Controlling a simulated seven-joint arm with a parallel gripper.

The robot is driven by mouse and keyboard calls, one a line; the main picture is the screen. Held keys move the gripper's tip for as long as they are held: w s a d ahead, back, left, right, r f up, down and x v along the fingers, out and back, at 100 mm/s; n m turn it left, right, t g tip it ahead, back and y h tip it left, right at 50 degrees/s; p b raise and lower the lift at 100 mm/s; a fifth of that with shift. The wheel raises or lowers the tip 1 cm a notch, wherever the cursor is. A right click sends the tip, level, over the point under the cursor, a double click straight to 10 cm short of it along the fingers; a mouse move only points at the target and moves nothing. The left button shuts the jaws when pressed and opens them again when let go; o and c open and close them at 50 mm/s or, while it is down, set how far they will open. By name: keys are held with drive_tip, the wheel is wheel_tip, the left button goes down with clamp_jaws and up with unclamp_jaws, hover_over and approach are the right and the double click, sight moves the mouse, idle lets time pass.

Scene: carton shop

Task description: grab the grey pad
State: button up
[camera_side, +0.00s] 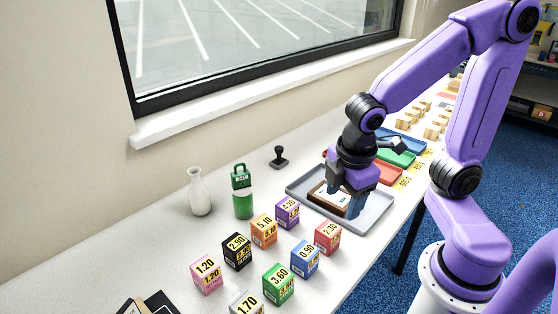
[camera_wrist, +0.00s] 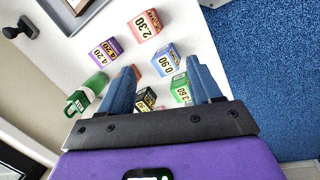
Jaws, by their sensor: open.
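My gripper (camera_side: 346,202) points down over the grey tray (camera_side: 377,215), with its two blue fingers apart. In the wrist view my gripper (camera_wrist: 162,72) is open and nothing shows held between its fingers. I cannot make out a plainly grey pad. A flat brown-edged piece with a pale top (camera_side: 328,197) lies in the tray, partly hidden by my gripper; part of it shows at the top of the wrist view (camera_wrist: 77,5). Dark flat items (camera_side: 157,303), which may be pads, are cut off at the side view's bottom edge.
Several price-marked cubes (camera_side: 279,284) stand left of the tray. A green bottle (camera_side: 243,204), white vase (camera_side: 199,193) and black hand stamp (camera_side: 279,158) stand near the window side. Coloured trays (camera_side: 397,157) and wooden blocks (camera_side: 432,131) lie beyond my gripper.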

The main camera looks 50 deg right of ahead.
drive_tip(key=w+d+f+n+t+h, duration=0.1)
drive_tip(key=w+d+n+t+h, duration=0.15)
drive_tip(key=w, duration=1.15)
drive_tip(key=n+t+h, duration=0.2)
drive_tip(key=n+h, duration=0.5)
drive_tip(key=h, duration=0.1)
hover_over(278, 150)
drive_tip(key=a, duration=0.1)
wheel_tip(278, 150, down, 8)
drive_tip(key=shift+s+a+f+m+g, duration=0.1)
drive_tip(key=shift+f+m+g, duration=0.1)
drive_tip(key=shift+f, duration=0.7)
drive_tip(key=shift+s+f+m+g, duration=0.1)
drive_tip(key=shift+f+g, duration=0.05)
drive_tip(key=shift+f, duration=0.75)
wheel_tip(278, 150, down, 2)
drive_tip(key=shift+f, duration=0.2)
drive_tip(key=shift+x, duration=0.95)
drive_tip(key=shift+w+d+f, duration=0.2)
drive_tip(key=shift+d+f, duration=0.15)
drive_tip(key=shift+d, duration=0.1)
drive_tip(key=c, duration=1.1)
